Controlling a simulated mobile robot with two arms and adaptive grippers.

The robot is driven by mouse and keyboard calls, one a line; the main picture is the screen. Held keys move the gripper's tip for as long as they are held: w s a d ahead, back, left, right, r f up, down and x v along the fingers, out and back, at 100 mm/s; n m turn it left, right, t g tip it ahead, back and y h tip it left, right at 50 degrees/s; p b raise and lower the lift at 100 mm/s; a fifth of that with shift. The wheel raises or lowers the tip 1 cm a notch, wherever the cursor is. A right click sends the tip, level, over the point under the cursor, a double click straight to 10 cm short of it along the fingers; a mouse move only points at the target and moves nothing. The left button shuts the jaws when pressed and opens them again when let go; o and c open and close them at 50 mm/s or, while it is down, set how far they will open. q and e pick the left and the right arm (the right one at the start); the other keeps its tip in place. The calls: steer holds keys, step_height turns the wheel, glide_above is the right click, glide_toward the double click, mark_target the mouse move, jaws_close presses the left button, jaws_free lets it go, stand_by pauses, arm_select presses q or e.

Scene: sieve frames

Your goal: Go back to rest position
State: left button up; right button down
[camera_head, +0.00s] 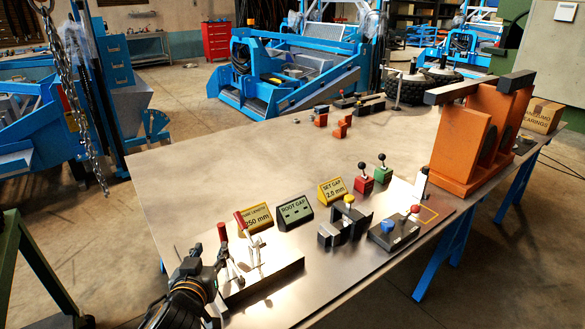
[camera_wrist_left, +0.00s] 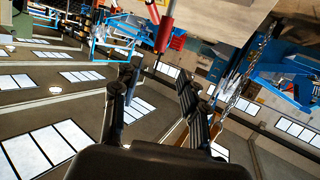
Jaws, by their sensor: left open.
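My left gripper (camera_head: 208,262) is at the near left corner of the steel table (camera_head: 190,165), just left of a metal block (camera_head: 262,283) with red-handled toggle clamps. In the left wrist view its two black fingers (camera_wrist_left: 155,95) are spread apart with nothing between them. A red clamp handle (camera_wrist_left: 165,32) shows beyond the fingertips there; in the head view the red handle (camera_head: 222,232) stands beside the gripper. I cannot tell whether they touch. My right gripper is in neither view.
Yellow and green gap signs (camera_head: 294,213) stand behind the block. Black clamps (camera_head: 344,222), a blue-knobbed fixture (camera_head: 395,231) and a large orange frame (camera_head: 462,150) stand to the right. A chain (camera_head: 75,110) hangs at left. The table's middle left is clear.

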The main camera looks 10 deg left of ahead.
arm_select(q)
steer(key=s+d+f+m+g+h, duration=0.25)
steer(key=s+d+f+g, duration=0.25)
steer(key=s+f, duration=0.6)
steer(key=s+d+f+m+g+h, duration=0.25)
steer(key=s+d+f+g, duration=0.3)
steer(key=s+f, duration=0.6)
steer(key=s+f+g+y, duration=0.1)
steer(key=s+f, duration=0.1)
steer(key=f, duration=1)
steer(key=s+f+g, duration=0.1)
steer(key=s+f, duration=0.2)
steer(key=f, duration=0.9)
steer(key=s+a+f+m, duration=0.1)
steer(key=s+a+f, duration=0.2)
steer(key=s+f, duration=1.1)
steer(key=shift+s+a+g, duration=0.35)
steer(key=shift+s, duration=0.3)
